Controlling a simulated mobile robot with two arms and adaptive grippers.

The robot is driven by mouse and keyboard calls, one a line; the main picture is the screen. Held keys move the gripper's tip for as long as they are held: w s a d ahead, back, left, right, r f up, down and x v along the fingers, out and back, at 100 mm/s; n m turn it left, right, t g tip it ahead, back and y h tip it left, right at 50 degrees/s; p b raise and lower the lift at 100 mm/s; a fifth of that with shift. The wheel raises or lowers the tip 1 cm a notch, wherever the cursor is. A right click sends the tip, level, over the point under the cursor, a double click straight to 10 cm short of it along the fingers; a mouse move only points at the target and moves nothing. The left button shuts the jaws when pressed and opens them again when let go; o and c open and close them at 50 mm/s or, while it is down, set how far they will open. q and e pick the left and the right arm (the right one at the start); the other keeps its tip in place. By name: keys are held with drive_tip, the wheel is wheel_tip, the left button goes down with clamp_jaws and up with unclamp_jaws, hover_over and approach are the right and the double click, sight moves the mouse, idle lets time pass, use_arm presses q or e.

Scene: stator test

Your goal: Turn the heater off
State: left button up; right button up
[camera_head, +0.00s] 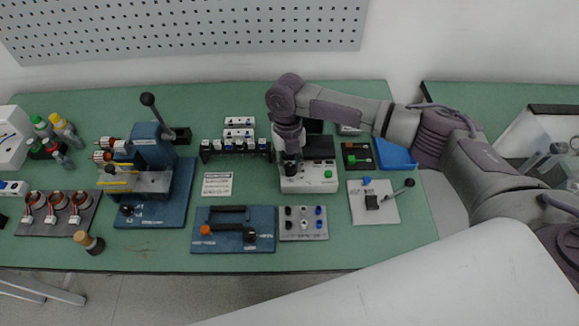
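No thing here has a label I can read as the heater. My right gripper (291,168) points down at a white boxy device (308,184) with a dark top and a green button on its front right. The gripper covers the left part of the device. Its fingers are dark and small, so I cannot tell whether they are open or touching a knob. A blue panel (262,216) with two black bars, an orange knob (205,230) and a black knob (249,234) lies to the front left. My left gripper is not in view.
A grey plate with coloured terminals (303,236) and a white lever switch plate (390,203) lie in front of and right of the device. A blue press with a lever (152,150) stands left.

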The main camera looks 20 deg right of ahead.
sight(290, 165)
drive_tip(key=o, duration=0.4)
wheel_tip(290, 165, up, 6)
drive_tip(key=p, duration=0.5)
drive_tip(key=shift+r+p, duration=0.1)
drive_tip(key=shift+p, duration=0.3)
